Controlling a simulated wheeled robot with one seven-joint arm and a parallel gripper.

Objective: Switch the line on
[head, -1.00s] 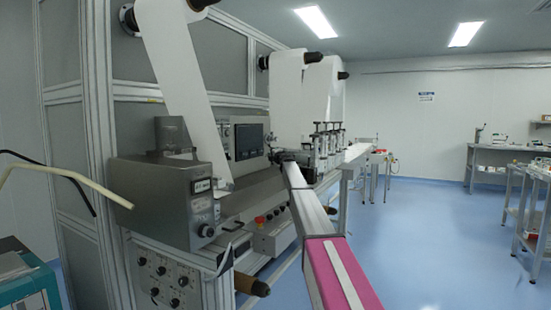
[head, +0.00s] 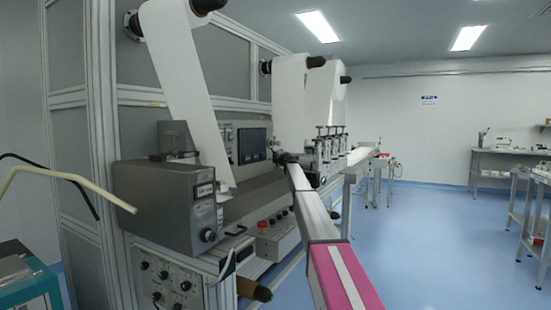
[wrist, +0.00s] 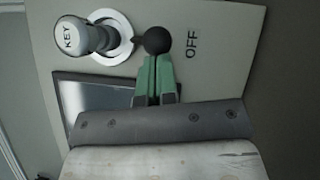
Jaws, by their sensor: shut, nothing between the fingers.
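In the wrist view a key switch (wrist: 72,36) marked KEY sits in a pale round collar on a grey panel. A black ball knob (wrist: 157,40) stands just right of the collar, with the word OFF (wrist: 191,45) further right. My gripper (wrist: 155,60) has its green fingers shut and empty, with the tips at the lower edge of the ball. I cannot tell whether they touch it. In the head view my arm reaches to the web converter (head: 180,200); the fingers and the switch are too small or hidden to make out there.
A dark glossy inset plate (wrist: 95,100) lies below the switch, partly behind my gripper. A red button (head: 262,223) sits on a lower control box. White web hangs from rollers above. The blue floor (head: 430,240) on the right is clear, with side tables beyond.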

